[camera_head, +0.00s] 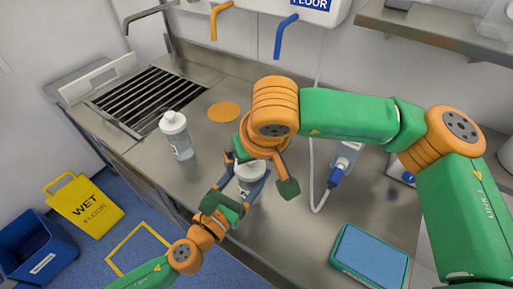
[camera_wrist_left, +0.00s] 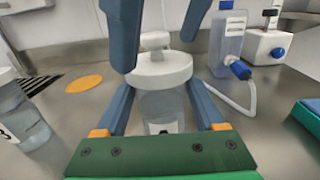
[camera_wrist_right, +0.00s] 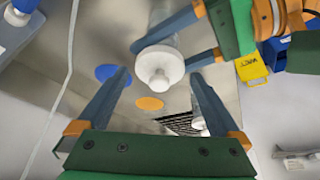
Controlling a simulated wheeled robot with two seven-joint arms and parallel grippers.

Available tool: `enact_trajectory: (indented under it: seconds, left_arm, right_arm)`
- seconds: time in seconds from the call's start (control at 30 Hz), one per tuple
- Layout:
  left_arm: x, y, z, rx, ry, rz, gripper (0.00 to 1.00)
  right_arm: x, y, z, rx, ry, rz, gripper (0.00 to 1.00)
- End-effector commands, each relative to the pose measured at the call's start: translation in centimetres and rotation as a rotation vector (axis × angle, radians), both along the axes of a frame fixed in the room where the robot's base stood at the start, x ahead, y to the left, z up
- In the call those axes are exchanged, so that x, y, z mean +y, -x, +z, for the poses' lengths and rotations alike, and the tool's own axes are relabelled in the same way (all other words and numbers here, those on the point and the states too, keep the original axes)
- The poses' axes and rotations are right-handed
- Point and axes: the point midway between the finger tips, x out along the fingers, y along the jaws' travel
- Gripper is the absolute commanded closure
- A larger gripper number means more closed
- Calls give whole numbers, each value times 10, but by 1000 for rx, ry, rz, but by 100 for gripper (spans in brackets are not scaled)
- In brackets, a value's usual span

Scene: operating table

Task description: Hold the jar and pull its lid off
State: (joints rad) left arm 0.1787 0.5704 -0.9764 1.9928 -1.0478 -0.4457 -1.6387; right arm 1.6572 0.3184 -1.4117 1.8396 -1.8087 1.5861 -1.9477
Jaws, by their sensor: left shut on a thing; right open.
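The clear jar (camera_wrist_left: 163,110) with a white knobbed lid (camera_wrist_left: 160,70) stands upright on the steel counter. The lid also shows in the head view (camera_head: 250,172) and the right wrist view (camera_wrist_right: 160,66). My left gripper (camera_wrist_left: 160,88) is shut on the jar's body from the sides, below the lid. My right gripper (camera_wrist_right: 160,76) is open above the jar, with its two fingers apart on either side of the lid and its knob. I see no clear contact between these fingers and the lid. In the head view, the right wrist partly hides the jar.
A clear bottle with a white cap (camera_head: 176,136) stands to the left. An orange disc (camera_head: 223,112) and a blue disc (camera_wrist_right: 108,72) lie on the counter. A device with a blue connector and tube (camera_head: 345,158) stands right. A blue-topped tray (camera_head: 340,250) lies front right. A grated sink (camera_head: 125,110) is at left.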

Motion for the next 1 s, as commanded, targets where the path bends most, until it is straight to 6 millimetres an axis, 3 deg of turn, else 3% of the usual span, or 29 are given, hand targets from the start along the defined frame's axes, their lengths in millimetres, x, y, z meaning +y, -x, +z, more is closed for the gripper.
enact_trajectory:
  seconds: [0.13, 0.4, 0.47, 0.7, 1.0]
  left_arm:
    - [0, 0, -1, 2, -1, 1, 100]
    - [0, 0, -1, 2, -1, 1, 100]
    - [0, 0, -1, 2, -1, 1, 100]
    - [0, 0, -1, 2, -2, 1, 100]
    - [0, 0, -1, 2, -2, 1, 100]
  right_arm:
    - [2, -5, -14, 1, 1, 0, 0]
    - [2, -6, -17, -1, 1, 1, 0]
    - [2, -6, -17, -1, 1, 1, 14]
    - [2, -6, -16, -1, 1, 0, 78]
    - [2, -6, -16, -1, 1, 0, 81]
